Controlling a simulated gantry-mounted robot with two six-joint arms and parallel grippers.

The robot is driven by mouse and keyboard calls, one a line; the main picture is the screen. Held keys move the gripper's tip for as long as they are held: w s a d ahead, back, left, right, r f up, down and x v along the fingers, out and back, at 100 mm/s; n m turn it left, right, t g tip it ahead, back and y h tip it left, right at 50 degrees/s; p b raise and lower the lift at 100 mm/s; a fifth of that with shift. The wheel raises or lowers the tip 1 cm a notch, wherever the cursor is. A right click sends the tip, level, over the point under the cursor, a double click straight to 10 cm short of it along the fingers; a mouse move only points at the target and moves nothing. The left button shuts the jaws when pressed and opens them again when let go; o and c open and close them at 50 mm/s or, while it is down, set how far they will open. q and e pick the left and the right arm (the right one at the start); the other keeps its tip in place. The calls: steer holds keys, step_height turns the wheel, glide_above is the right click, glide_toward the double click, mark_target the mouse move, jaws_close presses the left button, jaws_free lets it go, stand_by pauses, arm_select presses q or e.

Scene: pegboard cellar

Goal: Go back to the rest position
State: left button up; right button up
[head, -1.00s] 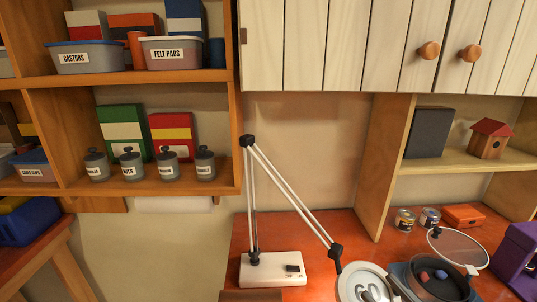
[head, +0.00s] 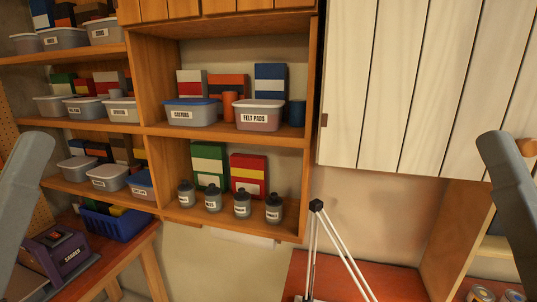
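Grey arm links of mine show at the left edge (head: 24,190) and the right edge (head: 512,195) of the head view. Both slant upward, apart from the shelves behind them. Neither gripper is in view, so I cannot see their fingers or whether they hold anything.
Wooden shelves (head: 222,128) hold labelled tubs, boxes and several lidded jars. White plank cabinet doors (head: 420,85) hang at right. Below are a white-armed lamp (head: 345,252), a red-topped desk (head: 375,278), a blue crate (head: 118,222) and a purple sander box (head: 60,258).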

arm_select(q)
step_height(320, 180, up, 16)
steer(key=p, duration=1.2)
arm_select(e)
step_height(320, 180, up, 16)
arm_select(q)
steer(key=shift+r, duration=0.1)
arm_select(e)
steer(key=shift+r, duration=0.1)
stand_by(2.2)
